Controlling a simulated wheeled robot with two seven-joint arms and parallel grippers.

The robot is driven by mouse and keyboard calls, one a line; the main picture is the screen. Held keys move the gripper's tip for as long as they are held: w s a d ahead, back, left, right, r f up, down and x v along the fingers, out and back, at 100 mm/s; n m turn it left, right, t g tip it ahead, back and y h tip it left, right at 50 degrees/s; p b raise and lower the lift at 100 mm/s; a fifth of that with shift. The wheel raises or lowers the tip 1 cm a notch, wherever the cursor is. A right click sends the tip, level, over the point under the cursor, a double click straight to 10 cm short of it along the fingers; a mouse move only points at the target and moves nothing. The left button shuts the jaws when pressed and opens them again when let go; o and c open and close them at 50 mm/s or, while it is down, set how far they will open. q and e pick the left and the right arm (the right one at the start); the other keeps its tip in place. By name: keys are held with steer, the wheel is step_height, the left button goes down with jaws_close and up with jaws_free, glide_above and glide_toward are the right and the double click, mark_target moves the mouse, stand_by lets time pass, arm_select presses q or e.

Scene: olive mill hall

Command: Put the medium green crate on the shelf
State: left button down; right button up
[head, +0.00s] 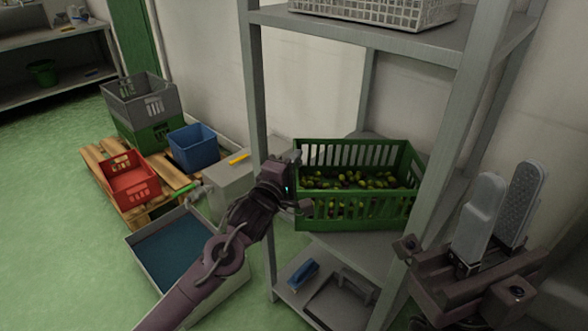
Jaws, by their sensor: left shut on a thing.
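The green crate (355,211), with slatted sides and filled with olives (350,180), is level at the middle board (350,243) of the grey metal shelf (254,85). It is between the uprights; I cannot tell whether its base fully rests on the board. My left gripper (296,190) is shut on the crate's left end wall, and its fingertips are partly hidden. My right gripper (508,185) is open and empty, fingers pointing up, to the right of the shelf's front right upright and apart from the crate.
A white crate (385,10) stands on the upper board. A blue-handled tool (303,273) and a grey frame (345,295) lie on the lower board. Left are a pallet (95,155) with a red crate (128,180), a blue crate (193,147), stacked crates (140,97) and a tray (172,254).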

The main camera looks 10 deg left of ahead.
arm_select(q)
steer(key=shift+f, duration=0.45)
steer(key=c, duration=1.7)
jaws_free()
steer(key=shift+f, duration=0.15)
steer(key=shift+c, duration=0.2)
steer(key=o, duration=0.3)
steer(key=shift+o, duration=0.2)
